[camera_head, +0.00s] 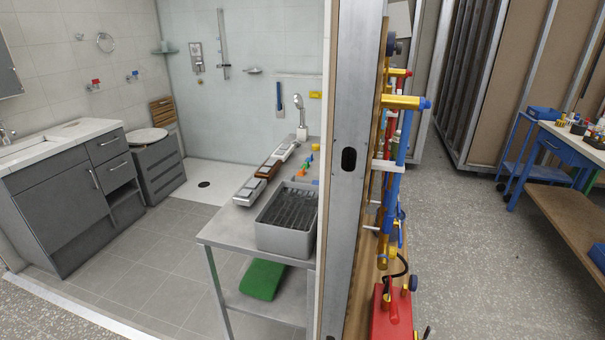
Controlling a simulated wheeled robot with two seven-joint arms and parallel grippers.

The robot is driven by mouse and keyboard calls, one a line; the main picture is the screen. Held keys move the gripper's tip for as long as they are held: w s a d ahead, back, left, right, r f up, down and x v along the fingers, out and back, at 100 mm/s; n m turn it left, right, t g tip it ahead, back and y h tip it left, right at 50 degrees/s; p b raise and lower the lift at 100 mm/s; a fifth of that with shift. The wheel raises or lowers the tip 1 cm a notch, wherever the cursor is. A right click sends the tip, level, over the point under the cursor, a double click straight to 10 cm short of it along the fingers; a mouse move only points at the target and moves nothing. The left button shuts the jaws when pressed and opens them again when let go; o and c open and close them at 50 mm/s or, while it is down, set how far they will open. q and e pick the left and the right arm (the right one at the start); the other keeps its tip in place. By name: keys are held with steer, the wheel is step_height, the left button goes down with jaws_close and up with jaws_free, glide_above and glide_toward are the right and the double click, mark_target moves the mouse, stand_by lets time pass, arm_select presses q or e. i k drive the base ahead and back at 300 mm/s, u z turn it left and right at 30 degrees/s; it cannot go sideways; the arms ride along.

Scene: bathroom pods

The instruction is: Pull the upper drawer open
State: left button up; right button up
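The grey vanity cabinet (62,212) stands at the left under a white countertop with a sink. Its upper drawer (106,145) is at the top of the right-hand section, with a thin bar handle, and looks shut. A lower drawer (116,171) with a similar handle sits directly below it and also looks shut. Neither of my grippers is in view.
A metal table (228,227) with a grey bin (288,219) stands in the middle, by a wall panel edge (350,160). A grey unit with a round lid (157,165) stands right of the vanity. The tiled floor (150,255) before the vanity is clear.

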mark_target(103, 149)
steer(key=u, duration=2)
steer(key=i, duration=2.2)
steer(key=u, duration=0.3)
steer(key=i, duration=1.4)
steer(key=z, duration=1.15)
steer(key=i, duration=0.85)
steer(key=z, duration=1.05)
